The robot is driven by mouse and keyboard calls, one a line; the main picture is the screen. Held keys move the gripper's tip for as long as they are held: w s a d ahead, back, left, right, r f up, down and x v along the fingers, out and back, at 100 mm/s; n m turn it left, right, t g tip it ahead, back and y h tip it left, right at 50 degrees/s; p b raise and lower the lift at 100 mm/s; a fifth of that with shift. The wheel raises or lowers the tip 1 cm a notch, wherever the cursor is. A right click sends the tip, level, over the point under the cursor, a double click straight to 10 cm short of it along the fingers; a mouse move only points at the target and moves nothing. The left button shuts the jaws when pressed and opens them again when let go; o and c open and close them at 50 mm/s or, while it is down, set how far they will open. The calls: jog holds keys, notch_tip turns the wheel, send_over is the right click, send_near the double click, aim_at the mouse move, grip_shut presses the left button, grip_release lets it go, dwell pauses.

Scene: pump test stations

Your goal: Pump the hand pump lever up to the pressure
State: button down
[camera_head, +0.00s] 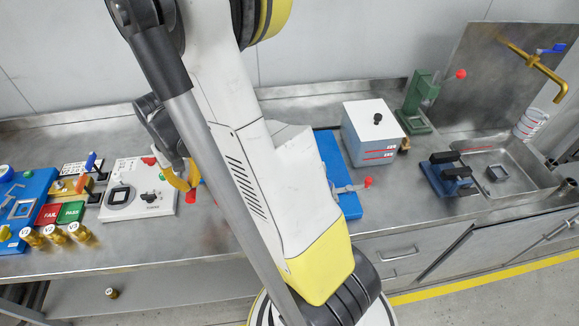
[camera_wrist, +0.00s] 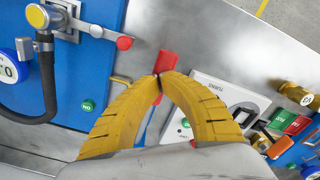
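A lever with a red grip (camera_wrist: 168,62) and a blue shaft (camera_wrist: 142,128) shows at and between my fingers in the wrist view. My gripper (camera_wrist: 159,76) has its yellow fingertips together over the red grip. I cannot tell whether they touch or press it. In the head view my gripper (camera_head: 188,186) is partly hidden behind my arm, with a bit of red beside it. A round gauge (camera_wrist: 8,70) with a white face is cut off at the left of the wrist view; its reading is not clear.
A blue panel (camera_wrist: 72,70) carries a black hose (camera_wrist: 47,90), a yellow-capped fitting (camera_wrist: 38,16), a red-knobbed lever (camera_wrist: 124,43) and a green button (camera_wrist: 88,105). A white tester box (camera_head: 140,195) and brass parts (camera_head: 55,234) stand left in the head view. A white-and-blue box (camera_head: 372,135) stands right.

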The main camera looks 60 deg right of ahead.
notch_tip(320, 180, up, 11)
jog(key=p, duration=0.7)
jog(key=shift+f, duration=0.2)
jog(key=shift+f+b, duration=4.5)
jog(key=shift+f, duration=1)
notch_tip(320, 180, up, 11)
jog(key=p, duration=0.8)
notch_tip(320, 180, up, 5)
jog(key=p, duration=0.3)
jog(key=shift+p, duration=0.3)
jog(key=shift+a, duration=0.15)
